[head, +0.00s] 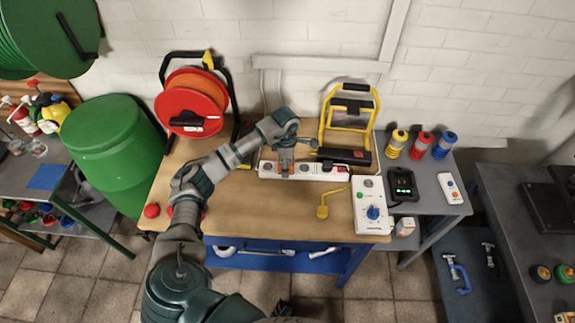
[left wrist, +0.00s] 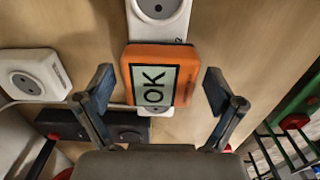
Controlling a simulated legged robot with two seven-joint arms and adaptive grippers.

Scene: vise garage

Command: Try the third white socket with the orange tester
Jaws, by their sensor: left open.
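The orange tester (left wrist: 185,56) is on the white socket strip (left wrist: 178,25) in the left wrist view, and its screen reads OK. It covers the socket face under it. A round socket face shows above it, with a printed 2 beside the tester. My left gripper (left wrist: 160,92) is open, one finger on each side of the tester, with gaps between. In the head view my left gripper (head: 286,165) is over the left part of the white socket strip (head: 325,173) at the back of the wooden bench. My right gripper is not in view.
A red and orange cable reel (head: 190,105) stands left of the strip and a yellow work lamp (head: 350,112) behind it. A white box with a blue knob (head: 368,205) is at the right. The bench front (head: 265,215) is mostly clear.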

